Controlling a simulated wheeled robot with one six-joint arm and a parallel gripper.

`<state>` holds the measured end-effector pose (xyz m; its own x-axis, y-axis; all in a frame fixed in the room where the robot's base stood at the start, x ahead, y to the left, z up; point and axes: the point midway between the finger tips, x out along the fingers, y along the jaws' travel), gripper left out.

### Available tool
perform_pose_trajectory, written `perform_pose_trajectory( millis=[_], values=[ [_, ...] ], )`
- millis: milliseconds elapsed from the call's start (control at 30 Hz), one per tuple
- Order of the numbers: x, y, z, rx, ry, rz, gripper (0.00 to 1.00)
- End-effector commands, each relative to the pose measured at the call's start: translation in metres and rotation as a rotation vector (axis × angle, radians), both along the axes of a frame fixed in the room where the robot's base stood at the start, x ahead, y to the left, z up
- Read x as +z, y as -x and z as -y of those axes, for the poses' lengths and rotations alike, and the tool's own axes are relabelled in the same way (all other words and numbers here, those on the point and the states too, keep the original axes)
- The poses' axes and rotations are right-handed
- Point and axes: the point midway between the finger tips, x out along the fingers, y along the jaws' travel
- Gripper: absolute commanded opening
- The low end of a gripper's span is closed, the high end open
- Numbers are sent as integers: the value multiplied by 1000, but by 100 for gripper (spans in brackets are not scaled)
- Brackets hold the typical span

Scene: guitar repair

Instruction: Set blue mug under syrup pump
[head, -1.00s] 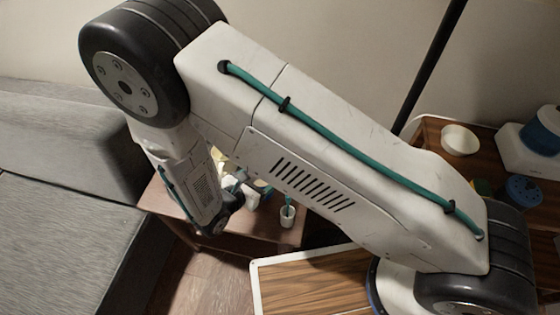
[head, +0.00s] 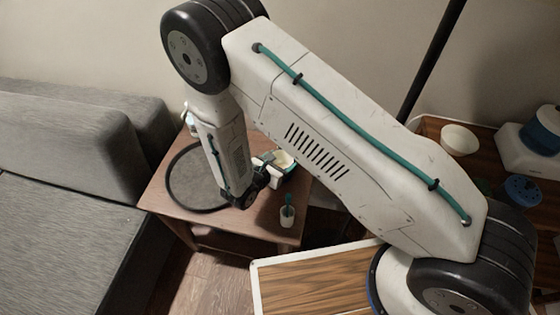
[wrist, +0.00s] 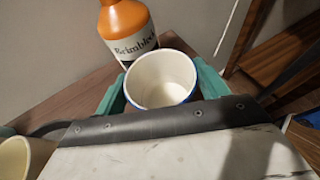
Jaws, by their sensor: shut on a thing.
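In the wrist view the mug (wrist: 162,78) has a white inside and a thin blue edge along its outer wall. It sits between the teal fingers of my gripper (wrist: 161,88), which is shut on it. An orange and cream bottle (wrist: 127,30) with a dark printed label stands just beyond the mug. Its top is cut off by the frame, so no pump head shows. I cannot tell whether the mug touches the bottle or the table.
A white cup with a teal item (head: 287,215) stands near the table's front right edge. A dark round mat (head: 188,178) lies on the left. A cream vessel (wrist: 12,158) is at the wrist view's lower left. A grey sofa (head: 70,150) borders the table.

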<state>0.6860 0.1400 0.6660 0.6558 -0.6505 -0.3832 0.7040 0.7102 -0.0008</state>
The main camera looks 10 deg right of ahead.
Motion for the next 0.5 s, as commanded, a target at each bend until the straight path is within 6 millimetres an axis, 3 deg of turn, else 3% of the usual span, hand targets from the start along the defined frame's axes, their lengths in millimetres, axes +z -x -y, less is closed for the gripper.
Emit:
perform_pose_trajectory(
  millis=[233,267,333,500],
  values=[
    [-1,0,0,0,1,1,35],
    [-2,0,0,0,0,0,75],
    [-2,0,0,0,-1,1,94],
    [-1,0,0,0,-1,1,94]
  ],
)
